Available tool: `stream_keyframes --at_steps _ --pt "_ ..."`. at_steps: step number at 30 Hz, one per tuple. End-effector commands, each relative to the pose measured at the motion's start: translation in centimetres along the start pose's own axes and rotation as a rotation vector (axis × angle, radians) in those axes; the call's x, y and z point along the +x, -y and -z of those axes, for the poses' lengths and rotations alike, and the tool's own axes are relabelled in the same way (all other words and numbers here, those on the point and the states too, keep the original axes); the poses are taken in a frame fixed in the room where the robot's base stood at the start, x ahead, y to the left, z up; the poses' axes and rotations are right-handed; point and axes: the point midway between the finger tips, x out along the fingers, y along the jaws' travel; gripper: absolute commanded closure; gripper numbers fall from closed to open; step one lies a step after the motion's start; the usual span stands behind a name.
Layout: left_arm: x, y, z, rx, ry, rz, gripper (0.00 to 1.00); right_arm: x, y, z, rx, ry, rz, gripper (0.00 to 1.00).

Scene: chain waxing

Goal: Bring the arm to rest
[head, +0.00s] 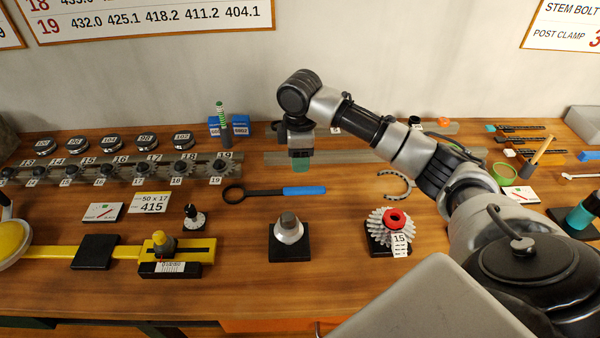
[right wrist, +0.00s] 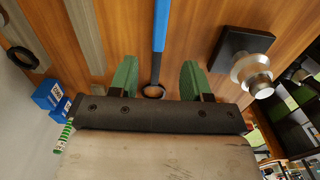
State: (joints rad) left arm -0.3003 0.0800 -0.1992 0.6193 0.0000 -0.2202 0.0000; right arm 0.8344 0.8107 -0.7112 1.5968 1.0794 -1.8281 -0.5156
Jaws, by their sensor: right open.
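My right arm reaches in from the right over the workbench (head: 340,220). Its gripper (head: 300,163) points down above the back part of the bench, behind a blue-handled ring tool (head: 290,191). In the right wrist view the two green fingers of the gripper (right wrist: 157,80) stand wide apart with nothing held between them. The tool's blue handle (right wrist: 160,28) shows beyond the gap, on the wood below. My left gripper is not in view.
A metal cone on a black base (head: 288,230) and a sprocket stack with a red ring (head: 393,222) stand in front. A rail of numbered sprockets (head: 125,168) runs at left. Blue boxes (head: 229,126) stand behind. Bare wood lies around the ring tool.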

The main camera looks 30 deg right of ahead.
Motion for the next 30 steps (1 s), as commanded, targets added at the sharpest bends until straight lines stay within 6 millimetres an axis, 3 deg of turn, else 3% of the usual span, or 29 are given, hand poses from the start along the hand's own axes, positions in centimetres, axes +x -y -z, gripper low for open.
stream_keyframes --at_steps 6,23,30 --pt "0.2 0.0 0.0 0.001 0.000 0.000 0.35 -1.8 0.0 0.0 0.001 0.000 0.000 0.52" --pt "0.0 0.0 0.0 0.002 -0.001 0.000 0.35 -2.0 0.0 0.0 0.001 0.000 0.000 0.52" --pt "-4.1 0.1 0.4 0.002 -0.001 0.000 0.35 -6.1 0.0 0.0 0.001 0.000 0.000 0.52"
